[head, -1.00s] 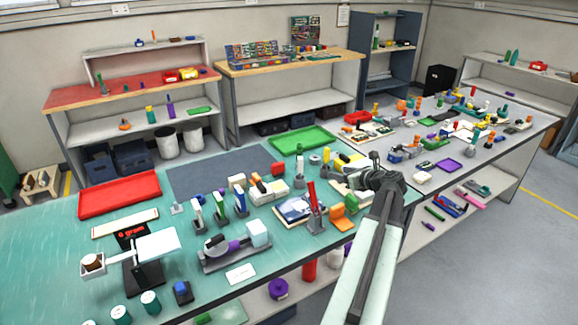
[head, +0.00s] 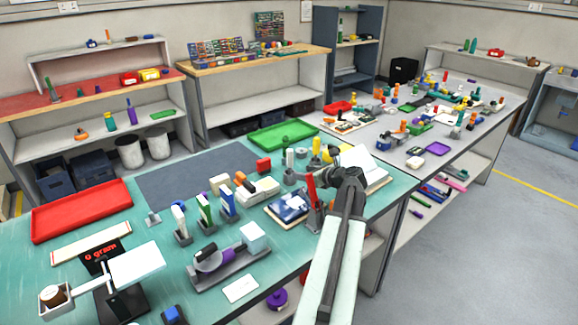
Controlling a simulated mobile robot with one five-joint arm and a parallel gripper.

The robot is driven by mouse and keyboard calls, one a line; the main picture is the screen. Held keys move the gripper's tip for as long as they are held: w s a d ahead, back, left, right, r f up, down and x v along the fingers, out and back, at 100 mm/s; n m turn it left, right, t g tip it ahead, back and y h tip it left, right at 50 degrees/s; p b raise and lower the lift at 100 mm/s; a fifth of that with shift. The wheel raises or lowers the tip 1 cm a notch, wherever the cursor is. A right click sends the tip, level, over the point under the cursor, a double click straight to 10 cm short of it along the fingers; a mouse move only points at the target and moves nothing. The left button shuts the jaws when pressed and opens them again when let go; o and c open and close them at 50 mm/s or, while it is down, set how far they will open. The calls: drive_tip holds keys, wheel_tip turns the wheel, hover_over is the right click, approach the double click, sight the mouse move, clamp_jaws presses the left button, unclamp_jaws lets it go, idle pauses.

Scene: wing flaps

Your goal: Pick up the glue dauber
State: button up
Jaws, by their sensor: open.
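My gripper (head: 347,176) is at the end of my arm, over the right end of the green table (head: 115,232). Its fingers are small and dark, and it shows nothing held. I cannot tell for sure which object is the glue dauber. A red upright object (head: 311,186) stands in a grey holder just left of my gripper in the picture; whether they touch is unclear. Several small upright pieces in dark holders, one white and green (head: 204,207), one white and blue (head: 227,201), stand farther left. My arm hides part of the table edge.
A blue and white booklet (head: 288,208), a grey device with a white block (head: 253,237) and a scale (head: 135,268) crowd the near table. A red tray (head: 82,208) and green tray (head: 282,137) lie farther back. The grey mat (head: 190,180) is mostly clear. Floor is free at right.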

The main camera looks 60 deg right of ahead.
sight(290, 166)
drive_tip(key=x, duration=0.2)
drive_tip(key=b+x, duration=0.1)
drive_tip(key=x, duration=0.2)
drive_tip(key=b+x, duration=0.1)
drive_tip(key=x, duration=0.1)
drive_tip(key=shift+w+d, duration=0.2)
drive_tip(key=shift+d, duration=0.15)
drive_tip(key=shift+r, duration=0.15)
drive_tip(key=shift+c, duration=0.6)
clamp_jaws()
